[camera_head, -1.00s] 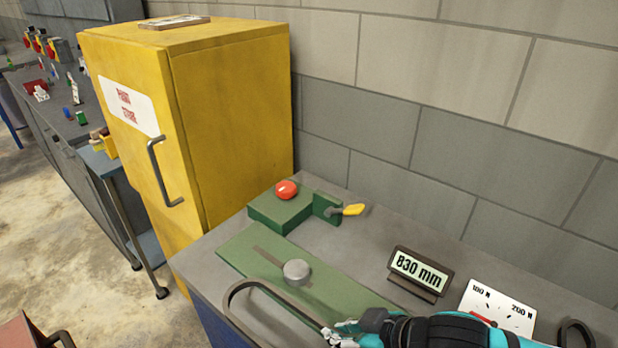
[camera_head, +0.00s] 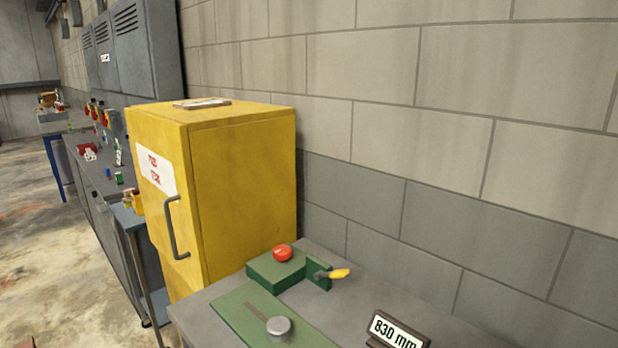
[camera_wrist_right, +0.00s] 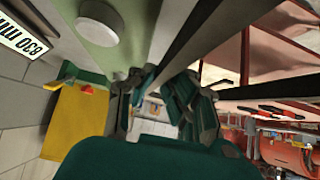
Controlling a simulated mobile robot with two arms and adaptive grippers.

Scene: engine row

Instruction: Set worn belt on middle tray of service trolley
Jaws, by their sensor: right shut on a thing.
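The worn belt (camera_wrist_right: 208,42) shows in the right wrist view as dark bands running up and to the right from my right gripper (camera_wrist_right: 158,98). That gripper is shut on the belt. The belt's far end is cut off by the frame. A red frame with shelves, which looks like the service trolley (camera_wrist_right: 275,50), stands at the right of the wrist view. Red-handled pliers (camera_wrist_right: 272,108) lie on one of its levels. I cannot tell which level is the middle tray. The head view shows neither gripper nor the belt.
A grey bench with a green plate (camera_head: 245,308), a round metal post (camera_head: 278,327) and an 830 mm display (camera_head: 396,332) is at the lower right of the head view. A yellow cabinet (camera_head: 240,190) stands beyond it. Bare floor (camera_head: 40,250) lies at the left.

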